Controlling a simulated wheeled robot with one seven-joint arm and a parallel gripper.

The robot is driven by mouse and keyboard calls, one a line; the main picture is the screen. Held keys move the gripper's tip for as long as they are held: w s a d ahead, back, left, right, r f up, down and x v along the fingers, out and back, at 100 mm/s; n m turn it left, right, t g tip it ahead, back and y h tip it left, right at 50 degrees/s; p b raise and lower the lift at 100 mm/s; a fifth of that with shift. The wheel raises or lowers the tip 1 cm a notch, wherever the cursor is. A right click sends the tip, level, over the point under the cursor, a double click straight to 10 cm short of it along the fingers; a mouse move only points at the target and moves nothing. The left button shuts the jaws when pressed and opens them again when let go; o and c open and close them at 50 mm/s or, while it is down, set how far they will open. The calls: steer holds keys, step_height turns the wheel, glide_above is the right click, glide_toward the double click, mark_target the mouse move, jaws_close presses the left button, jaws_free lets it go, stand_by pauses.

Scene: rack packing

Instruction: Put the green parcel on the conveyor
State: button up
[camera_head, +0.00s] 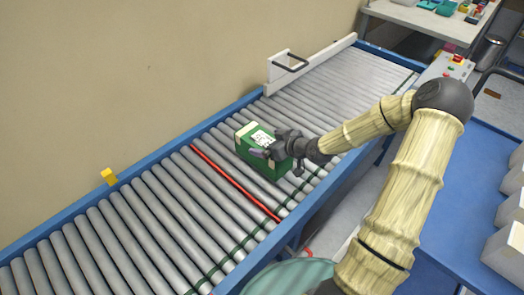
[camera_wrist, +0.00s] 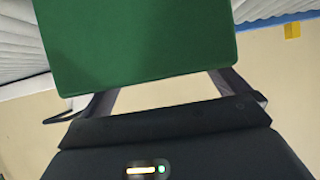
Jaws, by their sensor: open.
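The green parcel (camera_head: 262,148) sits on the grey rollers of the conveyor (camera_head: 160,225), just right of the red line across it. It has a pale end and a white label on top. My gripper (camera_head: 270,155) is at the parcel's near right side, with its fingers close against it. In the wrist view the parcel (camera_wrist: 140,45) fills the upper middle. My gripper's fingers (camera_wrist: 168,92) show beside its lower edge, spread apart. The gripper is open; whether a finger touches the parcel is hard to tell.
A red line (camera_head: 235,182) crosses the rollers left of the parcel. A white guide rail with a black handle (camera_head: 290,62) stands on the far edge. A blue surface with pale boxes (camera_head: 505,240) lies at right. Rollers on both sides of the parcel are clear.

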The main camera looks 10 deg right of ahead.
mark_target(265, 141)
steer(key=x, duration=0.3)
stand_by(0.5)
steer(key=shift+r, duration=0.1)
steer(key=c, duration=1.4)
step_height(265, 141, up, 10)
steer(key=shift+p, duration=0.7)
steer(key=shift+d, duration=0.1)
